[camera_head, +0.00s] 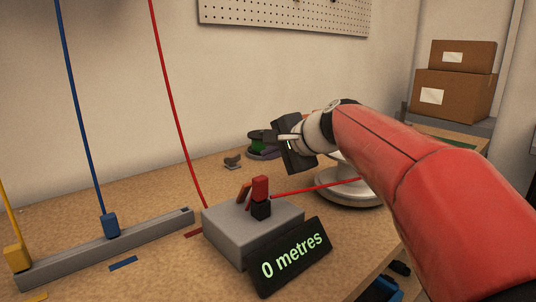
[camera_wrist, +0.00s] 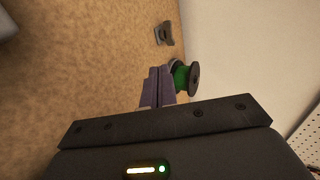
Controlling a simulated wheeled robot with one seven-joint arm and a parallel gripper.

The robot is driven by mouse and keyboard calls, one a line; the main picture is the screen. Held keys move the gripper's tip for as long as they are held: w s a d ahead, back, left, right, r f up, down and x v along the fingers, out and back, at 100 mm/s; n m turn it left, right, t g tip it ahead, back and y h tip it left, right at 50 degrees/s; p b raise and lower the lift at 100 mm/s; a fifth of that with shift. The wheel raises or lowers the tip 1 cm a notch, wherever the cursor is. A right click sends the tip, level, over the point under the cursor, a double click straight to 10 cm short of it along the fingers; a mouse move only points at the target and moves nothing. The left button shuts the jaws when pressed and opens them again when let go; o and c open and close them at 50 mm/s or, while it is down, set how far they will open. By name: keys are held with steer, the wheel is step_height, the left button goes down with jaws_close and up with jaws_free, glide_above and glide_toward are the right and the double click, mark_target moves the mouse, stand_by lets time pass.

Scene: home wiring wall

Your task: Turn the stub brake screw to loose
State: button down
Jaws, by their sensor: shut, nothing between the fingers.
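I cannot make out a brake screw for certain. A small dark spool with green wire (camera_head: 262,152) lies on the bench near the wall; it also shows in the wrist view (camera_wrist: 185,76), just beyond my fingers. My gripper (camera_head: 254,135) points left in front of or above this spool and overlaps it in the head view. In the wrist view my gripper's fingers (camera_wrist: 160,72) are together and empty. Whether they touch the spool I cannot tell. A small grey bracket-like piece (camera_head: 232,162) stands left of the spool, apart from it; it also shows in the wrist view (camera_wrist: 163,34).
A grey box (camera_head: 228,232) with a red-and-black lever (camera_head: 260,198) and a "0 metres" display (camera_head: 290,258) stands in front. A red wire runs from it to a silver round stand (camera_head: 350,192), partly behind my arm. A grey rail (camera_head: 70,262) holds blue and yellow plugs.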

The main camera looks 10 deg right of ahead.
mark_target(239, 155)
steer(key=x, duration=0.7)
steer(key=shift+w+a+f, duration=0.15)
steer(key=shift+w+f, duration=0.05)
steer(key=shift+w+a+r, duration=0.2)
steer(key=shift+w+a, duration=0.5)
steer(key=shift+w, duration=0.3)
steer(key=shift+w+a, duration=0.3)
steer(key=shift+w, duration=0.25)
steer(key=shift+w+d+n+g+y, duration=0.15)
steer(key=shift+n+g+y, duration=0.25)
steer(key=shift+n, duration=0.15)
steer(key=shift+w+d+n+g+y, duration=0.1)
steer(key=shift+w+n+g+y, duration=0.05)
steer(key=shift+n+g+y, duration=0.35)
steer(key=shift+w+n+p, duration=0.1)
steer(key=shift+n+p, duration=0.15)
steer(key=shift+p, duration=0.05)
steer(key=shift+w+d+n+g+y+p, duration=0.15)
steer(key=shift+n+g+y+p, duration=0.1)
steer(key=shift+n+g+y, duration=0.2)
steer(key=shift+w+n+g+y+p, duration=0.25)
steer(key=shift+n+g, duration=0.1)
steer(key=shift+n, duration=0.2)
steer(key=shift+w+r+p, duration=0.15)
steer(key=shift+p, duration=0.35)
steer(key=shift+w+p, duration=0.65)
steer(key=shift+p, duration=0.15)
steer(key=shift+w+a+p, duration=0.4)
steer(key=shift+w+p, duration=0.2)
steer(key=shift+p, duration=0.05)
